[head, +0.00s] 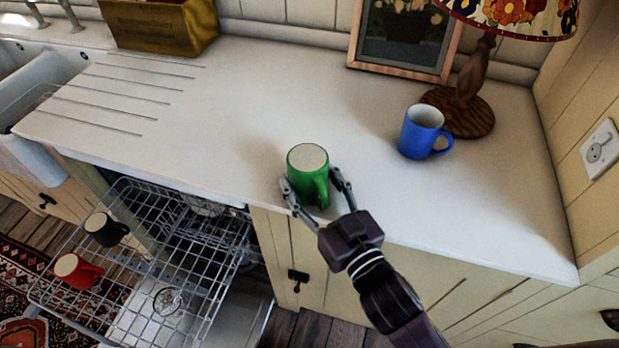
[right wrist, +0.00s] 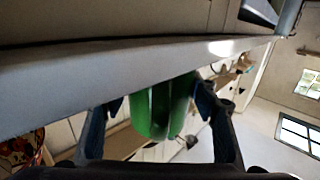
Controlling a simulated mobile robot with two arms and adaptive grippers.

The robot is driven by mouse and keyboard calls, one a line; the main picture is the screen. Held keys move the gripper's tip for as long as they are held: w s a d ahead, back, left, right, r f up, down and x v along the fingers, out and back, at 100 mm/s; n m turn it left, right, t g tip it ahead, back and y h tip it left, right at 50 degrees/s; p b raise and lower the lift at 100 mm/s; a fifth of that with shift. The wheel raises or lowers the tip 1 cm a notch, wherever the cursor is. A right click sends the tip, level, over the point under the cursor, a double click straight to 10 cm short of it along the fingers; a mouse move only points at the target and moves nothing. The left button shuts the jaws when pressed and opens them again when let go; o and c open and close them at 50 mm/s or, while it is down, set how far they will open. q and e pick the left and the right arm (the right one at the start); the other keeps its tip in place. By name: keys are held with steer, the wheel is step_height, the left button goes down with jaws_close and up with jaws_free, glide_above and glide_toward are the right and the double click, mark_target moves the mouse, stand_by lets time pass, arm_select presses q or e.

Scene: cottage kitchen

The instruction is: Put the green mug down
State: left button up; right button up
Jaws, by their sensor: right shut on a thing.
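The green mug (head: 302,178) is upright at the front edge of the white countertop (head: 230,120), in the middle of the head view. My right gripper (head: 310,180) is shut on it, with one finger on each side of its body. The mug's handle faces the front right. In the right wrist view the green mug (right wrist: 152,112) shows between the two fingers, close to the counter edge. I cannot tell whether its base touches the counter. My left gripper is not in view.
A blue mug (head: 420,132) stands to the right, by a lamp's wooden base (head: 466,108). A framed picture (head: 405,30) leans at the back. An open dishwasher rack (head: 170,255) with red (head: 78,271) and black (head: 104,229) mugs is at lower left. The counter's middle is clear.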

mark_target(327, 207)
steer(key=shift+r, duration=0.15)
steer(key=o, duration=1.4)
steer(key=shift+f, duration=0.2)
steer(key=shift+r, duration=0.15)
steer(key=shift+b+v, duration=1.35)
steer(key=shift+v, duration=4.65)
